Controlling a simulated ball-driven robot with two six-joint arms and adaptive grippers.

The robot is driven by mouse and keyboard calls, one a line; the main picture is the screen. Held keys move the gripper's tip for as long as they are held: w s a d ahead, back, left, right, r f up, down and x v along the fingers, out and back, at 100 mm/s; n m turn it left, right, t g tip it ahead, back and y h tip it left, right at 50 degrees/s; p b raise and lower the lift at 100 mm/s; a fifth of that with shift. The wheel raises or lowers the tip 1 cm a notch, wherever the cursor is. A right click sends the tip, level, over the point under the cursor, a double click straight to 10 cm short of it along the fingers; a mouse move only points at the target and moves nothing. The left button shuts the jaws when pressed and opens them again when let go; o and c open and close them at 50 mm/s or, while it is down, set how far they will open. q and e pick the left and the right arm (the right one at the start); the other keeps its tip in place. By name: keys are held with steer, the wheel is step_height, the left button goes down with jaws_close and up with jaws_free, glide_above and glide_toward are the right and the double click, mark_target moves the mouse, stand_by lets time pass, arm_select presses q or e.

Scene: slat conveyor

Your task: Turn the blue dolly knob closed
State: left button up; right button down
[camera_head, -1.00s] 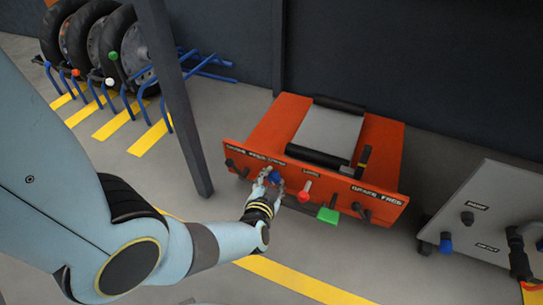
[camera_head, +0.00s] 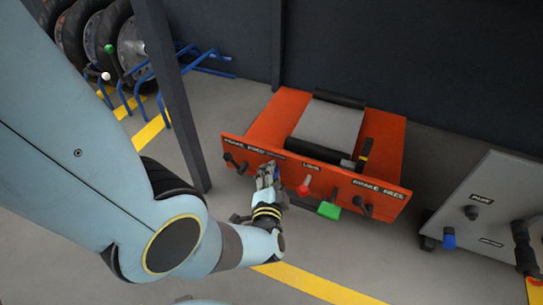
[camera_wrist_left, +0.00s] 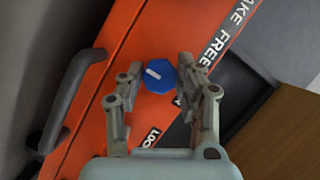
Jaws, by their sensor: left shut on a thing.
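The blue knob (camera_wrist_left: 159,76) is a small hexagonal knob with a white line on its face, on the front panel of the orange dolly (camera_head: 262,125). In the left wrist view it sits between the two fingers of my left gripper (camera_wrist_left: 160,72), and its white line lies slanted. In the head view my left gripper (camera_head: 267,170) is at the panel's left half, shut on the knob and mostly hiding it. The panel has "BRAKE FREE" and "LOCK" lettering. My right gripper is not in view.
Beside the knob are a red knob (camera_head: 304,188), a green block (camera_head: 329,210) and a black handle (camera_head: 362,206). Another black handle (camera_head: 236,162) is at the panel's left. A grey cart (camera_head: 490,190) stands right. A dark post (camera_head: 180,110) rises left.

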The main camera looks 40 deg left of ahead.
arm_select(q)
steer(key=shift+d, duration=0.1)
steer(key=o, duration=1.1)
steer(key=shift+o, duration=0.2)
steer(key=shift+r, duration=0.15)
steer(key=shift+r, duration=4.85)
